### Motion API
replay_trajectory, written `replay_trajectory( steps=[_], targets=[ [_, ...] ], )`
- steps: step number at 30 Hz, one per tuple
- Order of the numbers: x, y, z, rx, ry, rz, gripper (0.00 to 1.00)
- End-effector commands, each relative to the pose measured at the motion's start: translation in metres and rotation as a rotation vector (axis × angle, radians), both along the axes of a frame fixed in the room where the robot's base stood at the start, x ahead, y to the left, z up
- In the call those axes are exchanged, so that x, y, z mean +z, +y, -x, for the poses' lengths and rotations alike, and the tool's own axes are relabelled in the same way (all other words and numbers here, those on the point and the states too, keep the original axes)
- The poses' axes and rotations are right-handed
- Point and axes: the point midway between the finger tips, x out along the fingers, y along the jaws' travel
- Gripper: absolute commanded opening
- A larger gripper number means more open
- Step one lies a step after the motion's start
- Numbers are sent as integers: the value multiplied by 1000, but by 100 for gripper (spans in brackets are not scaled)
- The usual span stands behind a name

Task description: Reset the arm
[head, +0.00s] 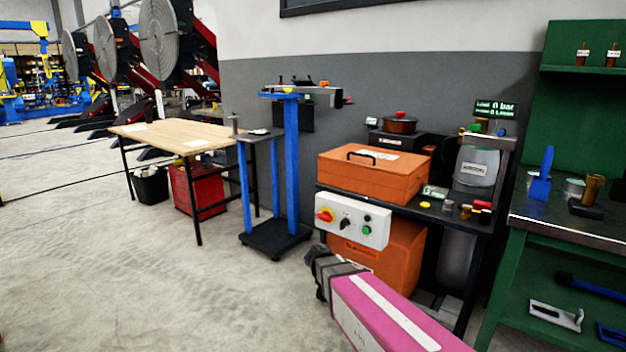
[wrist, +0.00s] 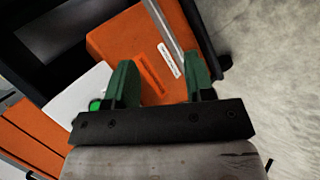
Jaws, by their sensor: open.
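My arm (head: 385,315), with pink and grey links, reaches in from the bottom of the head view. Its end points toward the orange lower cabinet (head: 385,255) under the dark bench. My gripper (wrist: 158,62) shows in the wrist view with two green fingers apart and nothing visible between them. The orange cabinet also shows behind the fingers in the wrist view (wrist: 112,38). In the head view the gripper's fingers are too small and dark to make out clearly.
A white control box (head: 350,218) with a red-yellow knob and green buttons hangs at the bench front, close to my gripper. An orange case (head: 372,170) lies on the bench. A blue stand (head: 291,165) and wooden table (head: 165,135) stand left. Open floor (head: 130,270) lies left.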

Motion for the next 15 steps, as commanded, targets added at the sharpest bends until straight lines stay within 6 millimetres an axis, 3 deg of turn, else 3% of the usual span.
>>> replay_trajectory(
  steps=[1, 6, 10, 15],
  targets=[
    [-2, -20, 24, -49, 31, -74, 49],
    [-13, -53, 79, -190, 114, -340, 49],
    [-13, -64, 114, -278, 150, -533, 49],
    [-10, -67, 139, -346, 167, -705, 49]
  ],
)
